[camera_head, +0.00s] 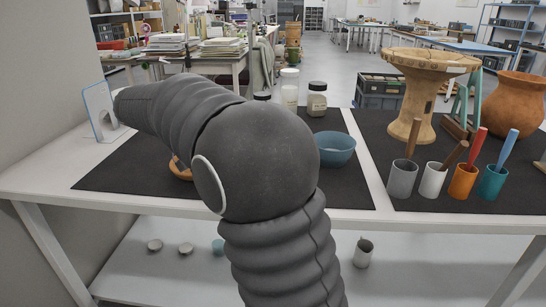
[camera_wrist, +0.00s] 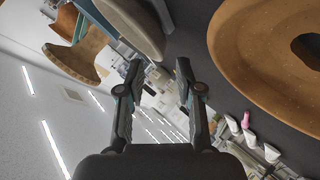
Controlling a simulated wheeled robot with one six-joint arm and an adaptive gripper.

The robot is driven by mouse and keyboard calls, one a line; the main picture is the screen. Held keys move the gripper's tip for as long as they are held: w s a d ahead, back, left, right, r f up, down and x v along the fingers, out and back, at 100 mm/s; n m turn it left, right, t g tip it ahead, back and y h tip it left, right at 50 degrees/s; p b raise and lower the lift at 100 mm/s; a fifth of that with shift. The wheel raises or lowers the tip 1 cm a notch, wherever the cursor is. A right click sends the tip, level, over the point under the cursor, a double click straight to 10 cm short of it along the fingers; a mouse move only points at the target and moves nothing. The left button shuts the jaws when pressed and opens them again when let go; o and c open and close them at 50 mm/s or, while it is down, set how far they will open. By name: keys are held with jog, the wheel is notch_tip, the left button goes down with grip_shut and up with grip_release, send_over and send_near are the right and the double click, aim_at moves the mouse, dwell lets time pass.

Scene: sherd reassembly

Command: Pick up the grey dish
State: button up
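My gripper (camera_wrist: 157,69) is open and empty in the wrist view, its two fingers apart. A pale grey-beige, shallow curved piece (camera_wrist: 137,24) at the top of the wrist view looks like the grey dish. It lies beyond and slightly left of the fingertips, partly cut off by the frame edge, with no finger touching it. In the head view my arm covers much of the left mat, and neither my gripper nor this piece shows there.
A brown ring-shaped piece (camera_wrist: 232,50) is close on the right. On the table stand a blue bowl (camera_head: 335,148), jars (camera_head: 317,100), a wooden stand (camera_head: 415,95), a terracotta pot (camera_head: 513,105) and cups with tools (camera_head: 433,182). Small pieces (camera_head: 185,248) lie on the lower shelf.

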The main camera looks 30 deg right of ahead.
jog(key=shift+r+x, duration=0.2)
jog(key=shift+x, duration=3.25)
jog(key=shift+d, duration=0.1)
grip_shut()
